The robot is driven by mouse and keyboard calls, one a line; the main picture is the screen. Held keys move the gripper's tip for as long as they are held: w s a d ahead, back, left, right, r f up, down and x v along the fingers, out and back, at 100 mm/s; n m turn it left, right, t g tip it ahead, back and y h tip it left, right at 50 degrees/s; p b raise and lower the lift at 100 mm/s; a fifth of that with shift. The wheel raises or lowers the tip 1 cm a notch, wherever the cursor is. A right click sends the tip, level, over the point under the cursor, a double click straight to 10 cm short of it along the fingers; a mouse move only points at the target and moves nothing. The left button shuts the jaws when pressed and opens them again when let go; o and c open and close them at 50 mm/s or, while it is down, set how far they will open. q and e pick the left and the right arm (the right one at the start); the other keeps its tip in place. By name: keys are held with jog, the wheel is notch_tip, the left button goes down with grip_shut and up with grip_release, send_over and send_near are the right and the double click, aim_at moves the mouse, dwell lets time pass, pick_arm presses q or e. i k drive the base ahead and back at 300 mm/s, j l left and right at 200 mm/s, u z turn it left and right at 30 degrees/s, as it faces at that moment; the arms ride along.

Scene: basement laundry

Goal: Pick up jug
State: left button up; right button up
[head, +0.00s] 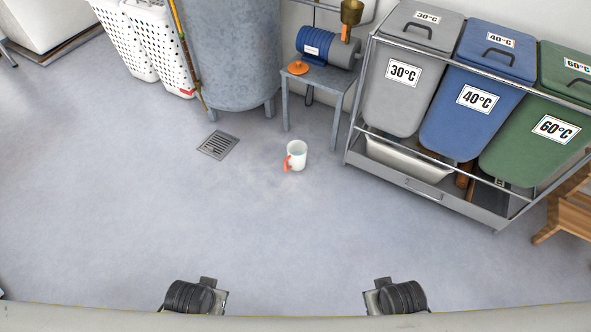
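The jug (299,153) is a small white vessel with an orange-red handle on its left side. It stands upright on the grey floor, near the middle of the head view, in front of a small metal stand. Parts of my two arms show at the bottom edge, one left and one right of centre, both well short of the jug. Their gripper fingers cannot be made out. Nothing touches the jug.
A floor drain (218,145) lies left of the jug. Behind are a metal tank (230,50) and a stand (338,83) with a blue pump (326,46). A rack (420,187) with grey, blue and green bins stands right. White baskets (160,45) stand back left. The front floor is clear.

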aim_at(297, 150)
jog(key=i+l+z, duration=0.1)
jog(key=i+l, duration=0.2)
jog(key=l, duration=0.15)
jog(key=i+l, duration=0.3)
jog(key=l, duration=0.15)
jog(key=z, duration=0.05)
